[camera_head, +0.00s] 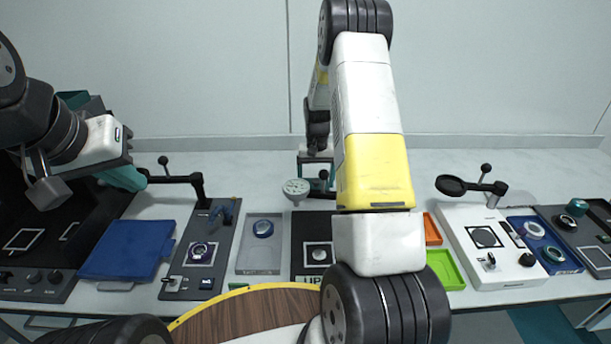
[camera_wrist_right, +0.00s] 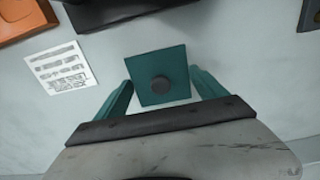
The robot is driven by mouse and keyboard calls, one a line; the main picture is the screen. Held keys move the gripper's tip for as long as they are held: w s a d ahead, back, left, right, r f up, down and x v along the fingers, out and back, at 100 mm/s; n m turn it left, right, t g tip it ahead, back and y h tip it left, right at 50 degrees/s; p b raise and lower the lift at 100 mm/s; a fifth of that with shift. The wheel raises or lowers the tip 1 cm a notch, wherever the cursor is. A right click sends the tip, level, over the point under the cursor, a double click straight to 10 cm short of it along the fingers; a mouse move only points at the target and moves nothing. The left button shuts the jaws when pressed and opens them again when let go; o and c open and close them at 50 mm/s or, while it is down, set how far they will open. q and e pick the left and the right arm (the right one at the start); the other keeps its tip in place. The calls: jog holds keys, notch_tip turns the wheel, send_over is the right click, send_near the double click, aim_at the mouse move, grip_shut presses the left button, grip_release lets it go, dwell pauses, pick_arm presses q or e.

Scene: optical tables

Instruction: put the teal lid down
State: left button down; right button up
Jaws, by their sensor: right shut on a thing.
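The teal lid (camera_wrist_right: 149,60) is a flat square plate with a round dark knob in its middle, seen in the right wrist view. My right gripper (camera_wrist_right: 161,78) has its two teal fingers on opposite sides of the lid and is shut on it. A pale surface shows around the lid; I cannot tell whether the lid touches it. In the head view my right arm reaches over the middle of the table, and its gripper end is small and partly hidden. My left gripper (camera_head: 122,178) hangs over the left side, above a blue panel; its opening is unclear.
A blue panel (camera_head: 127,252), a grey panel (camera_head: 187,270) and a pale tray (camera_head: 259,262) line the front left. A green tray (camera_head: 446,268) and a white device (camera_head: 468,218) stand right of my arm. The right wrist view shows a printed sheet (camera_wrist_right: 62,70) and an orange tray (camera_wrist_right: 22,18).

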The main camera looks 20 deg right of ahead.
aim_at(316, 184)
jog(key=shift+f, duration=1.65)
jog(key=shift+f, duration=0.15)
jog(key=o, duration=1.3)
